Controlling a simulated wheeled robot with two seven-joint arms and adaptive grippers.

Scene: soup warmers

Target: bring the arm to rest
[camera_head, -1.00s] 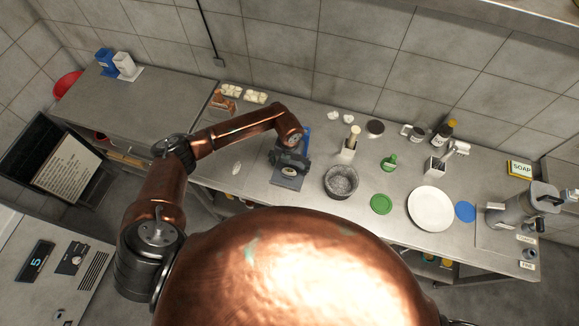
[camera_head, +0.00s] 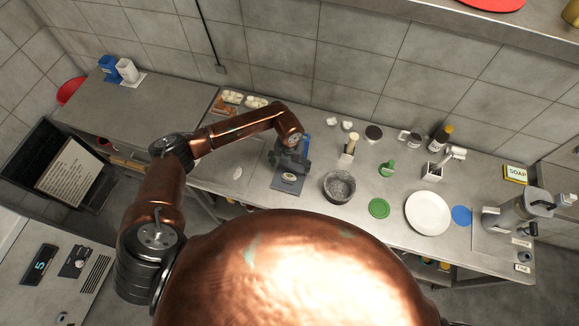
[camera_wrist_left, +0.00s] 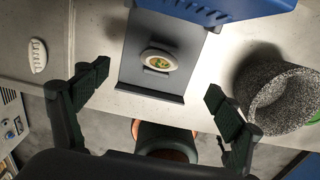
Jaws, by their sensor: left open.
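My left arm reaches in from the left, copper-coloured, bent over the counter in the head view. Its gripper (camera_head: 288,168) is over a dark grey mat or tray (camera_head: 288,181), in front of a blue thing. In the left wrist view the left gripper (camera_wrist_left: 155,105) is open and empty, its two black fingers wide apart. Between and beyond them lies the dark tray (camera_wrist_left: 150,88) with a small white oval (camera_wrist_left: 158,60) bearing a coloured picture. My right gripper is in neither view.
A speckled stone pot (camera_head: 339,187) stands just right of the gripper. A small pale oval (camera_wrist_left: 38,56) lies to the left. The left counter is mostly clear.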

